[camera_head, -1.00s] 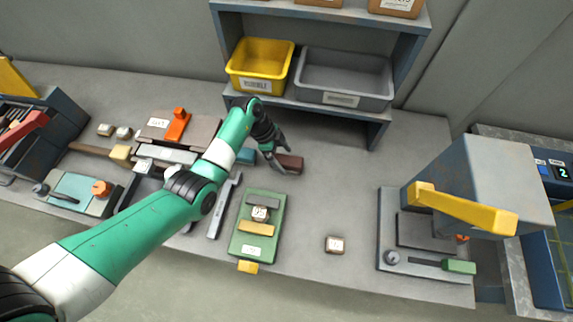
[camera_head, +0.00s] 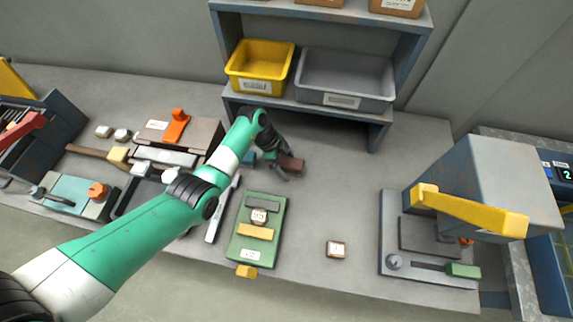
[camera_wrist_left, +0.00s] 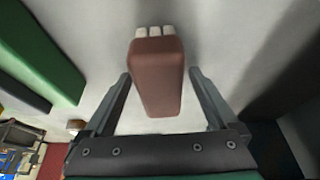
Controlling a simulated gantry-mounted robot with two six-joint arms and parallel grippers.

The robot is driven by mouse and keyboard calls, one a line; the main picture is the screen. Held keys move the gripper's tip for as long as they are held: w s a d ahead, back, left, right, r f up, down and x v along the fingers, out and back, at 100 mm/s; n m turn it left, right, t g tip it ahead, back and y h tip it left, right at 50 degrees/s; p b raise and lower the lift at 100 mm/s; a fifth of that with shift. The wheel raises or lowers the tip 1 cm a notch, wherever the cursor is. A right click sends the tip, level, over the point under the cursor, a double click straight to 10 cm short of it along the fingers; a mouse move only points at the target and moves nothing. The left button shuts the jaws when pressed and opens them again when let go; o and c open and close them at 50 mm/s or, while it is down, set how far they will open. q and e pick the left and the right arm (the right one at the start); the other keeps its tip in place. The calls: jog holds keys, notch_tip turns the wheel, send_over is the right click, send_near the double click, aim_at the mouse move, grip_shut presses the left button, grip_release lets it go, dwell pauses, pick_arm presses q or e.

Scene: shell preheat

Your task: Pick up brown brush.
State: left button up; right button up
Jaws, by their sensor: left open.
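The brown brush (camera_head: 292,164) is a small reddish-brown block on the bench, below the shelf in the head view. In the left wrist view the brush (camera_wrist_left: 157,75) shows a row of pale tufts at its far end. My left gripper (camera_head: 281,167) is at the brush. Its two fingers (camera_wrist_left: 160,98) stand open, one on each side of the brush's near part, with a gap visible on both sides. The arm hides part of the bench to the left. My right gripper is not in view.
A blue-grey shelf (camera_head: 305,109) with a yellow bin (camera_head: 258,86) and a grey bin (camera_head: 343,98) stands behind. A green fixture (camera_head: 273,237) lies in front. A press with a yellow handle (camera_head: 468,208) stands right. The bench between brush and press is mostly clear.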

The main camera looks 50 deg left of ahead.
aim_at(291, 164)
pick_arm(q)
grip_shut()
dwell(0.4)
jog(key=shift+r, duration=0.1)
jog(key=r+p, duration=0.1)
jog(key=r, duration=0.1)
jog(key=r+p, duration=0.2)
jog(key=r, duration=0.1)
jog(key=shift+s+d, duration=0.1)
jog(key=shift+d, duration=0.1)
jog(key=s+d+r+p, duration=0.8)
jog(key=s+d, duration=0.1)
jog(key=d, duration=0.1)
jog(key=shift+d+r, duration=0.15)
